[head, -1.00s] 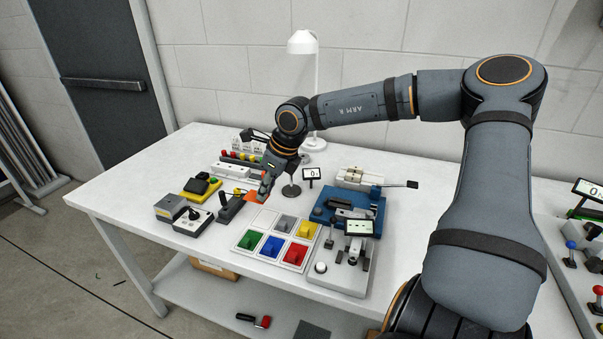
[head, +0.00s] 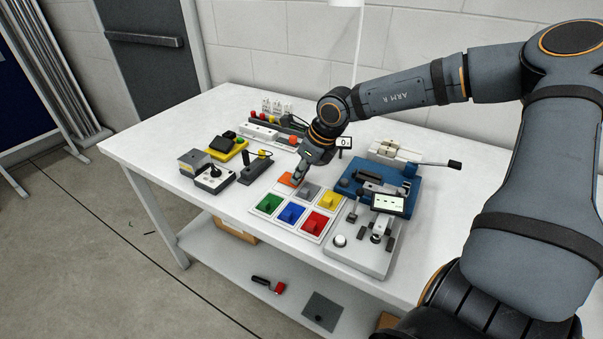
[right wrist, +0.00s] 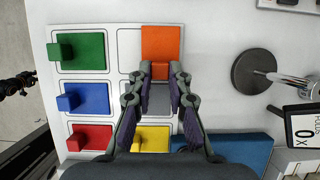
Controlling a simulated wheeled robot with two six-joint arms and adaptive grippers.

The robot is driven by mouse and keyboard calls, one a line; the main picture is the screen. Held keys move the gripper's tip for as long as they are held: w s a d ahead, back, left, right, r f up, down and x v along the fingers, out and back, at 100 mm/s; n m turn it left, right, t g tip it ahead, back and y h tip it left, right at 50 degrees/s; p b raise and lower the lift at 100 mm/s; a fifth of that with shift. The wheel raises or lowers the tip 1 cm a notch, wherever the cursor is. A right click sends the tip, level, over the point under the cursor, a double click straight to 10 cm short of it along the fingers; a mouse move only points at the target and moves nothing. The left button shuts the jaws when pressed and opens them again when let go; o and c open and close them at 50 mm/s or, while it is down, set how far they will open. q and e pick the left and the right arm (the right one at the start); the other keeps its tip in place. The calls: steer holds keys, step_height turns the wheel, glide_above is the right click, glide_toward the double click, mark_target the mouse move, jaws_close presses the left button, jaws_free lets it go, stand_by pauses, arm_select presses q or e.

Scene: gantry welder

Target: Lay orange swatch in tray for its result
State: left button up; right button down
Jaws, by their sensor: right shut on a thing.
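My right gripper (head: 298,183) is shut on the orange swatch (head: 286,179). In the right wrist view my right fingertips (right wrist: 160,76) pinch the tab of the orange swatch (right wrist: 161,43). The white tray (head: 266,214) has framed cells holding green (head: 269,203), blue (head: 291,214), red (head: 317,223), grey (head: 306,193) and yellow (head: 329,203) swatches. The orange swatch appears over the right part of the tray's empty cell (right wrist: 130,45), beside green and beyond grey. I cannot tell whether it touches the tray. The fingers partly cover the grey swatch. My left gripper does not show.
A blue fixture (head: 400,184) and a grey device with a small screen (head: 388,203) stand right of the tray. A joystick box (head: 214,178) and a black lever (head: 256,165) stand left. A round stand base (right wrist: 257,71) is close to the swatch. The front-left tabletop is clear.

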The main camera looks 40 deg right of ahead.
steer(key=shift+d+f, duration=0.1)
steer(key=shift+f, duration=0.05)
steer(key=c, duration=1.6)
jaws_free()
steer(key=o, duration=0.3)
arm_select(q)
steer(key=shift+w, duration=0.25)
arm_select(e)
steer(key=shift+r, duration=0.3)
steer(key=v, duration=0.3)
steer(key=shift+r+p, duration=0.15)
steer(key=shift+p, duration=0.15)
arm_select(q)
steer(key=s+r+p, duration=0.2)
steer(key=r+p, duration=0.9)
steer(key=p, duration=0.1)
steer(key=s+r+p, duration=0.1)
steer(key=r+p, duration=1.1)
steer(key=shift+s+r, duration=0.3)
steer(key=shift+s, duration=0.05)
arm_select(e)
steer(key=v, duration=0.8)
steer(key=shift+s+d+r, duration=0.15)
steer(key=shift+s, duration=0.15)
